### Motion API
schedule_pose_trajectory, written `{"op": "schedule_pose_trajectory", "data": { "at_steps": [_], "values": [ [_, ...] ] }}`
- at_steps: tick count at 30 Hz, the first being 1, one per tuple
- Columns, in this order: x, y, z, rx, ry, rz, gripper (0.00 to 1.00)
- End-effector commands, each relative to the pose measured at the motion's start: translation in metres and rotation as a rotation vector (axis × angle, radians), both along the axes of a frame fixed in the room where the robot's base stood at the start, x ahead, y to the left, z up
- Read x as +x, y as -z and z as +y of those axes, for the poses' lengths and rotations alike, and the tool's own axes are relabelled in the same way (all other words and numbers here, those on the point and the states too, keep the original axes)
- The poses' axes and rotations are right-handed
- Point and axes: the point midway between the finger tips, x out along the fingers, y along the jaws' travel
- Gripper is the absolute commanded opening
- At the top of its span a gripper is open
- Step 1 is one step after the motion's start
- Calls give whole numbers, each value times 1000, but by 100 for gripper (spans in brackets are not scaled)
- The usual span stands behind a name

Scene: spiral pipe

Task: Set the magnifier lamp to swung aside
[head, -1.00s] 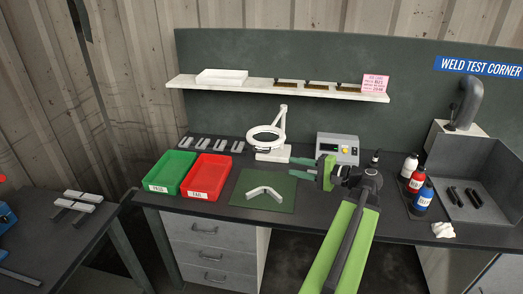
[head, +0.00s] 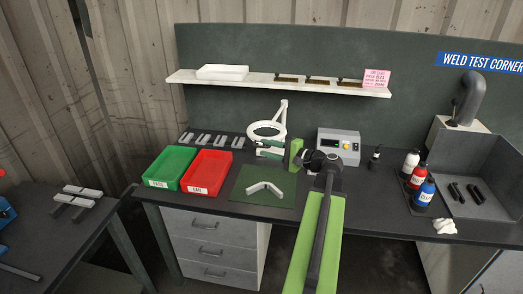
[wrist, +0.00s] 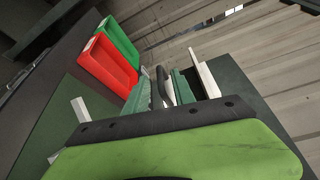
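The magnifier lamp (head: 284,118) is white, with a ring head (head: 251,132) held out low over the bench on a jointed arm. My gripper (head: 264,148) is at the lamp, just below and in front of the ring. Its teal fingers are apart, one above the other in the head view. In the wrist view the fingers (wrist: 162,84) stand on either side of white and dark lamp parts (wrist: 157,87). I cannot tell whether they touch the lamp. The lamp's base is partly hidden behind my gripper.
A green tray (head: 150,171) and a red tray (head: 189,187) stand left of the lamp. A grey control box (head: 339,134) stands right, close to my wrist. A shelf (head: 345,91) hangs above.

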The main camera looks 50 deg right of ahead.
Motion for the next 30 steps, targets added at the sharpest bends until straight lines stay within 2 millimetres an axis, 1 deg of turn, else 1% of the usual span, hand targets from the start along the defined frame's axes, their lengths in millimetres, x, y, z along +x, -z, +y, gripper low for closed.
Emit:
{"op": "schedule_pose_trajectory", "data": {
  "at_steps": [1, 5, 14, 21, 30],
  "values": [
    [8, 1, 1, 0, -1, 0, 31],
    [18, 2, 3, 0, 0, 0, 31],
    [20, 2, 3, 0, 2, 0, 31],
    [20, 2, 3, 0, 2, 0, 0],
    [20, 2, 3, -1, 2, 1, 0]
  ]
}}
